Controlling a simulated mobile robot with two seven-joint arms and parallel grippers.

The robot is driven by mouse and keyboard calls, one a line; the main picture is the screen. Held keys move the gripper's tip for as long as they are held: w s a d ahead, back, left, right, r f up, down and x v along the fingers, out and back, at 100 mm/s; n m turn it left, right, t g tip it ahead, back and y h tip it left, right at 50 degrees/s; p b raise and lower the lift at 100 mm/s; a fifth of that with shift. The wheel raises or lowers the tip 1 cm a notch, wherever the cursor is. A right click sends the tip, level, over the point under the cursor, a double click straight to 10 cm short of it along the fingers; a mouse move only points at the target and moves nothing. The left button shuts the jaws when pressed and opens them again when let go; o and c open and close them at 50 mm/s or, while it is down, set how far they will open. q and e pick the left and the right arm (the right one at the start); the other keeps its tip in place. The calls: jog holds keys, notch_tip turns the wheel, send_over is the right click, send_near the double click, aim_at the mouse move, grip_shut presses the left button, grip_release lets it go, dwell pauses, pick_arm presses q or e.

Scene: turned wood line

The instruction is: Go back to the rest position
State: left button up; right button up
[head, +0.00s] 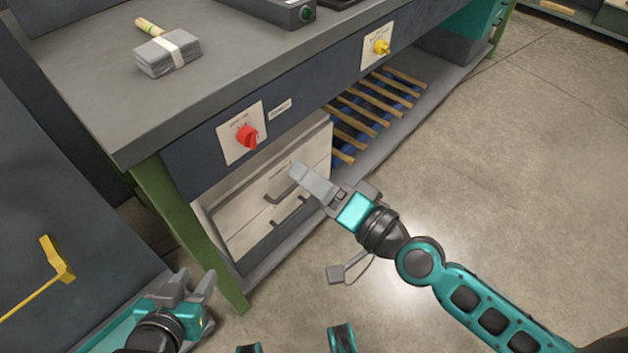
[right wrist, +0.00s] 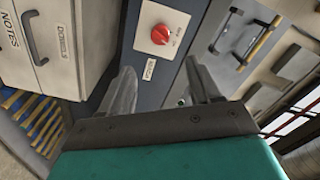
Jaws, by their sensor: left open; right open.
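My left gripper (head: 190,288) is at the lower left of the head view, open and empty, beside the green bench leg. My right gripper (head: 300,180) is in front of the bench's drawers in the head view. In the right wrist view its two fingers (right wrist: 160,90) stand apart with nothing between them. Beyond the fingers in that view is the bench's dark front panel with the red knob (right wrist: 160,34). I cannot tell whether the right gripper touches the drawer unit.
The workbench (head: 90,85) carries a strapped grey stack (head: 168,54). Its front has a red knob (head: 246,136) and a yellow knob (head: 381,47). White drawers (head: 255,205) and a slatted shelf (head: 375,110) are below. A yellow handle (head: 57,260) is at left. Floor at right is clear.

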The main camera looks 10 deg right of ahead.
dwell(0.5)
jog(key=s+d+f+n+g+h, duration=0.2)
jog(key=s+d+f+n+h, duration=0.15)
jog(key=f, duration=0.25)
jog(key=s+d+f+n+g+h, duration=0.1)
jog(key=s+d+f+n+h, duration=0.25)
jog(key=f, duration=0.35)
pick_arm(q)
jog(key=s+a+r+y+p, duration=0.1)
jog(key=a+r+p, duration=0.2)
jog(key=r+p, duration=0.6)
jog(key=p, duration=0.5)
jog(key=shift+s+r, duration=0.25)
jog(key=shift+r, duration=0.1)
pick_arm(e)
jog(key=s+d+r+h, duration=0.1)
jog(key=d+r, duration=0.2)
jog(key=r, duration=0.6)
jog(key=shift+n+g+h, duration=0.3)
jog(key=shift+n+g, duration=0.1)
pick_arm(q)
jog(key=shift+d, duration=0.15)
pick_arm(e)
jog(key=shift+r, duration=0.1)
